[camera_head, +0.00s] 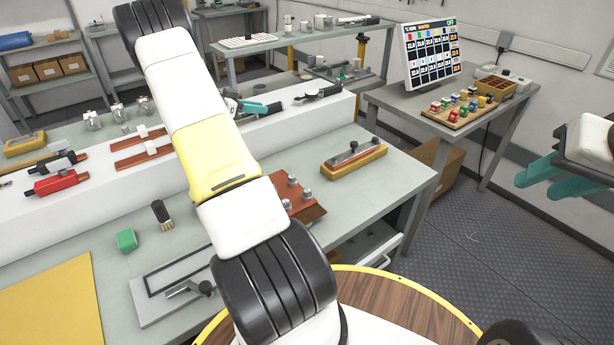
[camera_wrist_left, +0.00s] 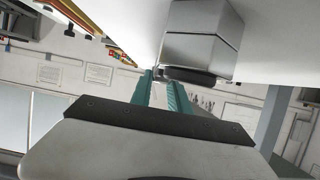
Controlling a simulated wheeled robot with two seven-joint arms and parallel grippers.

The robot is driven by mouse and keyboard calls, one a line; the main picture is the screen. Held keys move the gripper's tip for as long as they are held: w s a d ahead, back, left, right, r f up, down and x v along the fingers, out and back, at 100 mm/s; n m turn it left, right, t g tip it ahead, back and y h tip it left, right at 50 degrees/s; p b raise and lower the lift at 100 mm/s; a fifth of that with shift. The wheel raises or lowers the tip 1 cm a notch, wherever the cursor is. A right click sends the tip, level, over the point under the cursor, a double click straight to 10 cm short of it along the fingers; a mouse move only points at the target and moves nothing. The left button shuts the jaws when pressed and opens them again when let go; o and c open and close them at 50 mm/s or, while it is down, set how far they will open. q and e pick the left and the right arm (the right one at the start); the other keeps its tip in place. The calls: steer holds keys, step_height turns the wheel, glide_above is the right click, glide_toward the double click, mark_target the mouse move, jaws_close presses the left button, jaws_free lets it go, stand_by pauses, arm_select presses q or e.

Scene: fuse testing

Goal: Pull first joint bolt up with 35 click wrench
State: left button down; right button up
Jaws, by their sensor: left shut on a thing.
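My left gripper (camera_head: 250,107) shows only as teal fingers behind my own arm in the head view, at the white raised block. In the left wrist view its teal fingers (camera_wrist_left: 160,88) are close together. A grey metal piece with a dark round end (camera_wrist_left: 200,45) is at their tips; I cannot tell which tool it is. A black-handled wrench (camera_head: 320,93) lies on the block to the right. A black tool (camera_head: 55,162) and a red tool (camera_head: 57,183) lie at its left. Copper bars with bolts (camera_head: 140,152) lie on the block. My right gripper (camera_head: 550,182) is open and empty at far right.
A copper joint with silver bolts (camera_head: 293,190) is partly hidden by my arm. A screen (camera_head: 434,55) and fuse board (camera_head: 462,108) occupy the right table.

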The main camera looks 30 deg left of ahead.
arm_select(q)
steer(key=shift+r, duration=0.1)
stand_by(0.5)
steer(key=shift+r, duration=2.95)
